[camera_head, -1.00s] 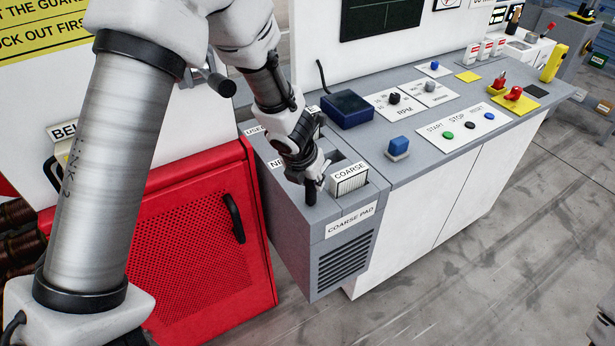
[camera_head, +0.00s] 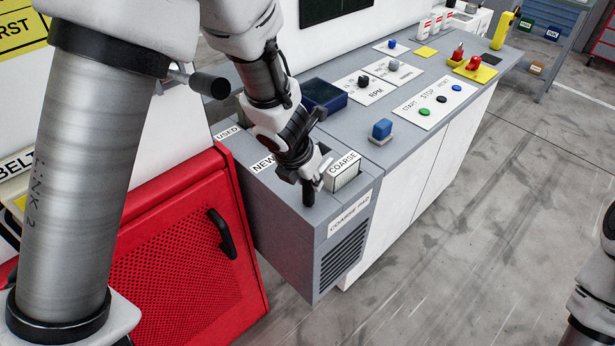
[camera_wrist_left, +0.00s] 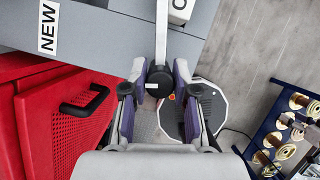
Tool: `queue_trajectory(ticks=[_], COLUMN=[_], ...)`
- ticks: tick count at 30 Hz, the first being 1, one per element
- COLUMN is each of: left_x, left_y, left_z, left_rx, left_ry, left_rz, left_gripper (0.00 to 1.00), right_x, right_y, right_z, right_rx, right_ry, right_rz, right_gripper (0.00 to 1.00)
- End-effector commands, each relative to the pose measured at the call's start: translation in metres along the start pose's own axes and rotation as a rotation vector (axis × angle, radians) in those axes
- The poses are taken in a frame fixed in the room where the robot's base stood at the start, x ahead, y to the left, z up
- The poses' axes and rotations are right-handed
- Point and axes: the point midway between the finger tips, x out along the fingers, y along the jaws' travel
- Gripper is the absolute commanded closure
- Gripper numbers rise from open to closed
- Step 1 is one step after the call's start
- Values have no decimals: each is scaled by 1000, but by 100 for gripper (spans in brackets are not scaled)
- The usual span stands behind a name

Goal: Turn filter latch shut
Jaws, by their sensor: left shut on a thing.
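The filter box (camera_head: 283,215) is a grey housing with a slatted vent and a COARSE PAD label. A white filter marked COARSE (camera_head: 342,172) sits in its top slot. In the left wrist view, the latch (camera_wrist_left: 163,42) is a pale grey bar ending in a black round knob (camera_wrist_left: 153,88). My left gripper (camera_wrist_left: 160,84) is shut on the latch at its knob end. In the head view my left gripper (camera_head: 306,180) is at the box's top front edge, beside the filter. The fingers and wrist hide most of the latch there. My right gripper is out of view.
A red perforated guard (camera_head: 165,250) with a black handle stands left of the box. The grey bench top (camera_head: 400,135) behind it carries a blue switch (camera_head: 382,129), buttons and dials. Floor on the right is open. Part of my right arm shows at the right edge.

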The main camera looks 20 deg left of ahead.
Motion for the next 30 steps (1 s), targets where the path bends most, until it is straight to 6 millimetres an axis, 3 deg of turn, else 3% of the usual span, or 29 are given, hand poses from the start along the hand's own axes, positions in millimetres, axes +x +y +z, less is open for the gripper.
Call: queue_trajectory(ticks=[1,2,3,4,17,30], left_x=[0,0,0,0,-5,-49], left_y=[0,0,0,0,0,0], left_z=[1,1,1,1,1,1], left_rx=[0,0,0,0,1,3], left_ry=[-2,-2,-2,-1,-2,-3], left_rz=[1,1,1,1,-2,-1], left_gripper=[100,65,51,46,46,46], right_x=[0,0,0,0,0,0], right_y=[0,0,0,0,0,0], right_z=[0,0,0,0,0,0], right_rx=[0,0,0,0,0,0], right_ry=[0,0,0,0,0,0], right_rz=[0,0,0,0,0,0], right_gripper=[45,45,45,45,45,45])
